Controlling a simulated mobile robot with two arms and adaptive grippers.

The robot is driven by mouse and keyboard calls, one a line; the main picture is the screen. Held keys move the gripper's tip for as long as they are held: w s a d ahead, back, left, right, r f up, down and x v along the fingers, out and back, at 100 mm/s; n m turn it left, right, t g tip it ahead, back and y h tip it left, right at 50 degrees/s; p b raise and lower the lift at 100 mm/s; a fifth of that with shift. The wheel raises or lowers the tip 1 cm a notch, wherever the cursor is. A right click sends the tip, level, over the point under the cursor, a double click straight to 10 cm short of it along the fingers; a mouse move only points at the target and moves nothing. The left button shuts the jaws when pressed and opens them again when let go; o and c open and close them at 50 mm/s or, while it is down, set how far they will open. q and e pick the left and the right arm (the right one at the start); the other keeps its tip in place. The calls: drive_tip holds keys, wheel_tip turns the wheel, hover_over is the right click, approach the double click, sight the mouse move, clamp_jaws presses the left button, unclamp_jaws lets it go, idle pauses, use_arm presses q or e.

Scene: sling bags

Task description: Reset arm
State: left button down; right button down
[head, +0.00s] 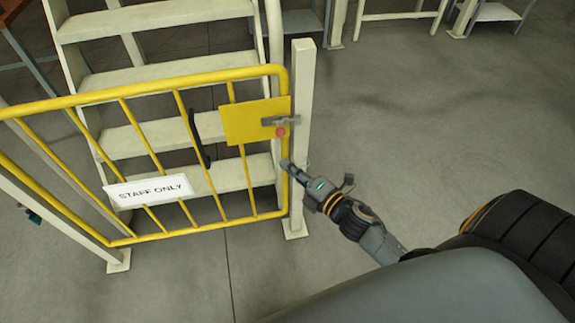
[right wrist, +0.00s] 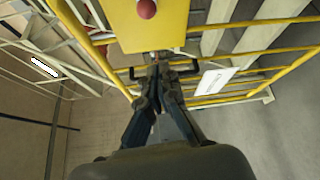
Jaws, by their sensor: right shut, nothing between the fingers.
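My right gripper (head: 287,167) is at the latch side of a yellow gate (head: 144,89), just below the gate's yellow plate (head: 246,122). It is shut and empty. In the right wrist view my right gripper (right wrist: 158,62) points toward the lower edge of the yellow plate (right wrist: 170,30). I cannot tell whether the fingertips touch the gate. The plate carries a red knob (head: 281,132) and a grey latch bar (head: 282,120) that reaches to the cream post (head: 301,110). The gate looks closed against the post. My left gripper is not in view.
A white "STAFF ONLY" sign (head: 149,191) and a black handle (head: 195,138) are on the gate. Cream stairs (head: 160,80) rise behind it. Bench legs (head: 400,15) stand at the back. The grey floor (head: 430,120) to the right of the post is clear.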

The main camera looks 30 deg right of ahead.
idle(0.3)
drive_tip(key=s+d+f+m+g+h, duration=0.1)
drive_tip(key=s+f+m+g, duration=0.25)
drive_tip(key=f, duration=0.65)
drive_tip(key=s+d+f+m+g+h, duration=0.15)
drive_tip(key=s+f+m, duration=0.35)
drive_tip(key=f, duration=0.6)
drive_tip(key=s+f+m+g+h, duration=0.1)
drive_tip(key=s+f+m+g, duration=0.3)
drive_tip(key=f, duration=0.6)
drive_tip(key=s+a+f+m+g, duration=0.1)
drive_tip(key=s+f+m+g, duration=0.1)
drive_tip(key=s+f, duration=0.3)
drive_tip(key=s+a+f+m+g, duration=0.1)
drive_tip(key=s+f, duration=0.4)
drive_tip(key=s, duration=0.8)
drive_tip(key=s+a+f+m+g, duration=0.1)
drive_tip(key=s+f+m+g, duration=0.2)
drive_tip(key=s, duration=0.6)
wheel_tip(320, 180, down, 2)
drive_tip(key=shift+s+a+f+m+g+h, duration=0.15)
drive_tip(key=shift+m+g+h, duration=0.2)
drive_tip(key=shift+m, duration=0.7)
